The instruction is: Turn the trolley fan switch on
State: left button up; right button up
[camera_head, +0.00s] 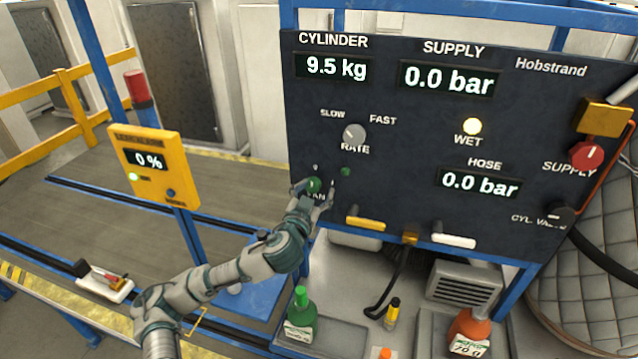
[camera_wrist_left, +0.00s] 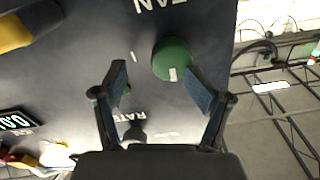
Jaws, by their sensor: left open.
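The fan switch (camera_head: 314,185) is a round green knob low on the left of the dark control panel (camera_head: 400,130). In the head view, my left gripper partly covers it and its FAN label. In the left wrist view, the green knob (camera_wrist_left: 172,55) shows a white pointer mark, with the label upside down above it. My left gripper (camera_head: 320,188) is open in front of the panel. In the wrist view, the knob lies just beyond the fingertips (camera_wrist_left: 160,82), nearer the right-hand finger; I cannot tell whether they touch. My right gripper is not in view.
A small green indicator (camera_head: 345,172) and the grey RATE knob (camera_head: 354,134) are close by. A yellow handle (camera_head: 366,223) sits below. A yellow alarm box (camera_head: 155,168) stands left. Green (camera_head: 300,318) and orange (camera_head: 470,328) bottles stand under the panel.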

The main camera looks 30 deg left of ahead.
aim_at(306, 189)
pick_arm(q)
jog(key=a, duration=0.2)
jog(key=a+f, duration=0.1)
jog(key=shift+w, duration=0.25)
jog(key=c, duration=0.4)
jog(key=shift+d+r, duration=0.1)
jog(key=shift+d, duration=0.25)
jog(key=c, duration=0.4)
jog(key=shift+d+r, duration=0.2)
jog(key=shift+d, duration=0.4)
jog(key=c, duration=0.3)
jog(key=shift+a, duration=0.15)
jog(key=shift+c, duration=0.2)
jog(key=shift+a, duration=0.15)
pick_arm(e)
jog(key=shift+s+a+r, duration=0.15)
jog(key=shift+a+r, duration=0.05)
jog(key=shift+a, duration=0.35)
